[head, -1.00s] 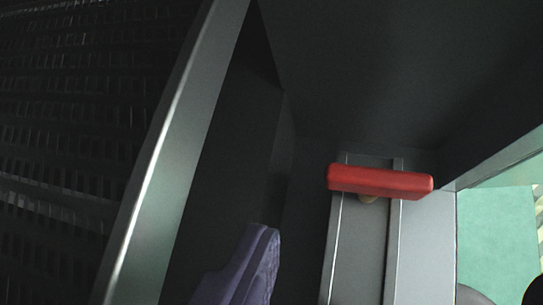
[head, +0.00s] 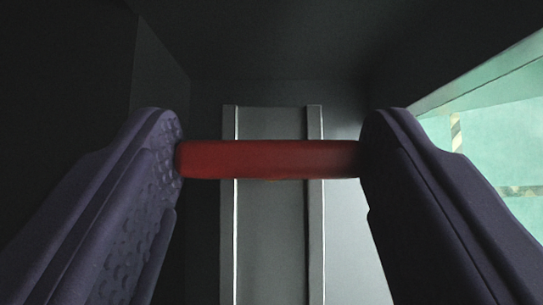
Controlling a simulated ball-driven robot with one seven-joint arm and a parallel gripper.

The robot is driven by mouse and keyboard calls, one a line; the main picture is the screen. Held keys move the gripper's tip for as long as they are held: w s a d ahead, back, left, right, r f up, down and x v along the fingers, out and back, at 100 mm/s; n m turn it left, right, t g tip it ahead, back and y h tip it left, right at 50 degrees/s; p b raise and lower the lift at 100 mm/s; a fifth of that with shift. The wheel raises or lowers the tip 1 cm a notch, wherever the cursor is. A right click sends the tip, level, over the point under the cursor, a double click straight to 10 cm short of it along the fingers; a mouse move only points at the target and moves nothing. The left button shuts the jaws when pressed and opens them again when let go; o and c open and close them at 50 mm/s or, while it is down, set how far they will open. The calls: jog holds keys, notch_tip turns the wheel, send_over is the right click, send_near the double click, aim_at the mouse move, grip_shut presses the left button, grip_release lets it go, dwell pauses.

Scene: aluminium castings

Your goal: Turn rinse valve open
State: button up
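The rinse valve's red handle (head: 268,160) is a bar lying level across the picture in the head view, in front of a grey metal channel (head: 270,230). My gripper (head: 271,135) is open wide, with one purple finger at each end of the bar. The left finger shows its bumpy inner pad beside the bar's left end. The right finger meets or covers the bar's right end. I cannot tell whether either finger touches the bar. The valve stem behind the bar is hidden.
Dark walls (head: 280,45) enclose the handle above and to the left. At the right, past a pale metal edge (head: 480,75), lies a bright green floor (head: 490,140) with striped markings.

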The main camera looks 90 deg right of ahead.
jog(key=c, duration=0.4)
